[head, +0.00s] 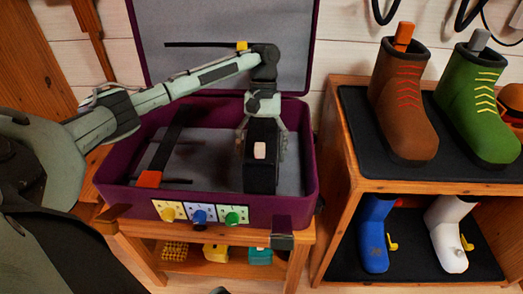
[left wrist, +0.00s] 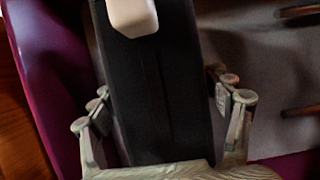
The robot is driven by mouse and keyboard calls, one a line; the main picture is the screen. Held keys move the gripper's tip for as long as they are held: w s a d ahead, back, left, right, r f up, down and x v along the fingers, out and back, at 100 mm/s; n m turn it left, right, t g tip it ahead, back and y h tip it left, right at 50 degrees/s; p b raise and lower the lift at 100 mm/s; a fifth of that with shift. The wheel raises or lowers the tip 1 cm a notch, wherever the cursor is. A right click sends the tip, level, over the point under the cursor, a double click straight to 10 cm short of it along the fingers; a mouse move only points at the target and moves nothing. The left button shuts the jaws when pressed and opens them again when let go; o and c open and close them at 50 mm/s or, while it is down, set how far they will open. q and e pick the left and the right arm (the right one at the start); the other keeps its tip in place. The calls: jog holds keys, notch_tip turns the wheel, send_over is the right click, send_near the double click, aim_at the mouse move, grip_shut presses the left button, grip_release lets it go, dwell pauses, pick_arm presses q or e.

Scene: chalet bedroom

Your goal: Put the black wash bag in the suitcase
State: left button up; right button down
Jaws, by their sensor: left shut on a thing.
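The open purple suitcase (head: 130,200) has a grey lining, and its lid leans up at the back. The black wash bag (head: 262,180), with a pale patch on its front, stands upright inside the right half of the suitcase. My left gripper (head: 262,122) comes from above, with its fingers on both sides of the bag's top. In the left wrist view the black wash bag (left wrist: 165,90) fills the space between the fingers of the left gripper (left wrist: 165,125). Whether the bag's bottom rests on the lining is hard to tell. My right gripper is not seen.
A black strap with an orange end (head: 150,179) lies across the suitcase's left half. Colored dials (head: 200,214) are on its front. A wooden shelf (head: 345,185) at right holds a brown boot (head: 403,105), a green boot (head: 478,100), a blue boot (head: 374,235) and a white boot (head: 446,235).

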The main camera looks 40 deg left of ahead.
pick_arm(q)
jog(key=o, duration=1.5)
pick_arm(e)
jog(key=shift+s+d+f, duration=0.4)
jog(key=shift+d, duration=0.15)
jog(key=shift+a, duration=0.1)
